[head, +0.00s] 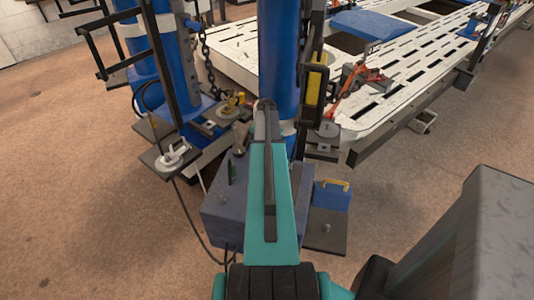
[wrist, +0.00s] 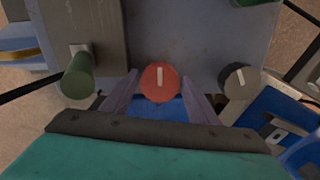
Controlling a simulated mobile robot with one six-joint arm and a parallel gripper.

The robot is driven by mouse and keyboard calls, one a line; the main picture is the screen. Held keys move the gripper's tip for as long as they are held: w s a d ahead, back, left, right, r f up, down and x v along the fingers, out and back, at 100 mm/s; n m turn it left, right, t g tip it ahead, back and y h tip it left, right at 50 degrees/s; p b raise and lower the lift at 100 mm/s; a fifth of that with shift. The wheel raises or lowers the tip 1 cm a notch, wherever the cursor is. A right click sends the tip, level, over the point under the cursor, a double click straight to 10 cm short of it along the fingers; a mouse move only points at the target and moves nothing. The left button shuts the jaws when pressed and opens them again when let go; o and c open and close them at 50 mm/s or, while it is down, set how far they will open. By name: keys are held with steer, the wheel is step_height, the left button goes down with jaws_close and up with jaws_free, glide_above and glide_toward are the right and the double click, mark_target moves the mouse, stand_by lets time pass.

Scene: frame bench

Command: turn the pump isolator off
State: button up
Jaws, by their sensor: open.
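A round red knob (wrist: 160,82) with a white pointer mark shows in the wrist view at the panel's edge; it looks like the pump isolator, but I read no label. Its pointer stands nearly straight up in this view. My gripper (wrist: 161,90) is open, one finger on each side of the red knob, with gaps visible. I cannot tell how deep the fingers reach around it. In the head view, my own arm hides the gripper and the red knob. The grey-blue pump box (head: 222,207) shows left of my arm.
A dark grey knob (wrist: 239,79) with a pale pointer sits right of the red one. A green handle (wrist: 78,76) stands to the left. A blue case (head: 332,196) with a yellow handle is right of my arm. A blue column (head: 278,60) stands behind.

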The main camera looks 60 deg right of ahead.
steer(key=c, duration=0.6)
steer(key=shift+d, duration=0.2)
steer(key=shift+c, duration=0.8)
steer(key=shift+a, duration=0.15)
